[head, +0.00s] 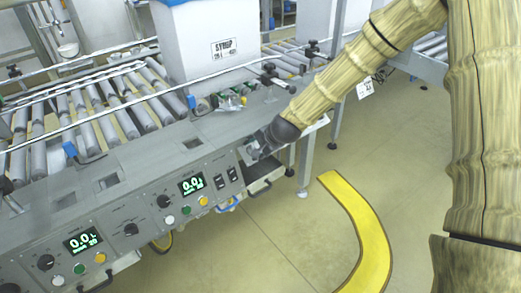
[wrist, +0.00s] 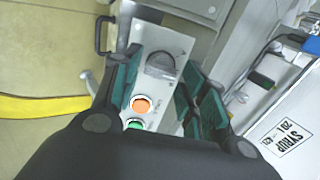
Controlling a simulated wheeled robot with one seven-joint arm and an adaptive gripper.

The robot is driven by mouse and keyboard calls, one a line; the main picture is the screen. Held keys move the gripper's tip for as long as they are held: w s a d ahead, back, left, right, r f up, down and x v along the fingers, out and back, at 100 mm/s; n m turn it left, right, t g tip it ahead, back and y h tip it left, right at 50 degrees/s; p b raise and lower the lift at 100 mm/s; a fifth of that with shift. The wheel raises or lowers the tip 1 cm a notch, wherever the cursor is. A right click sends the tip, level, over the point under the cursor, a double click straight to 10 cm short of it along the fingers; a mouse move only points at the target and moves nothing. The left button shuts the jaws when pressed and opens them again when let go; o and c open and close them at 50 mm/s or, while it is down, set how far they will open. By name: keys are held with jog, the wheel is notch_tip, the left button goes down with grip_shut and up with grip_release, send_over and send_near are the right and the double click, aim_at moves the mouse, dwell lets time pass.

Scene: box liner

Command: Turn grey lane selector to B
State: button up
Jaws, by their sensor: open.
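A grey selector knob (wrist: 160,65) sits on a light panel plate in the wrist view, with small markings around it too small to read. My gripper (wrist: 158,74) is open, its two teal-padded fingers on either side of the knob, with visible gaps; I cannot tell whether either touches it. An orange button (wrist: 141,104) and a green button (wrist: 135,124) sit on the same plate, nearer my gripper's palm. In the head view my gripper (head: 254,150) is at the right end of the console and hides the knob. Which letter the knob points to cannot be told.
The console (head: 150,185) carries black knobs (head: 163,201), coloured buttons and green displays (head: 191,185). A white SYRUP bin (head: 205,50) stands behind on the roller conveyor (head: 115,95). A yellow floor stripe (head: 365,230) curves across open floor at right.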

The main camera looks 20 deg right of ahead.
jog(key=shift+w+a+f, duration=0.1)
jog(key=shift+w+f, duration=0.2)
jog(key=shift+f, duration=0.1)
jog(key=c, duration=0.7)
jog(key=shift+c, duration=0.2)
jog(key=shift+m, duration=0.3)
jog(key=shift+m+p, duration=1)
jog(key=shift+m, duration=0.2)
jog(key=shift+m+p, duration=0.45)
jog(key=shift+m, duration=0.95)
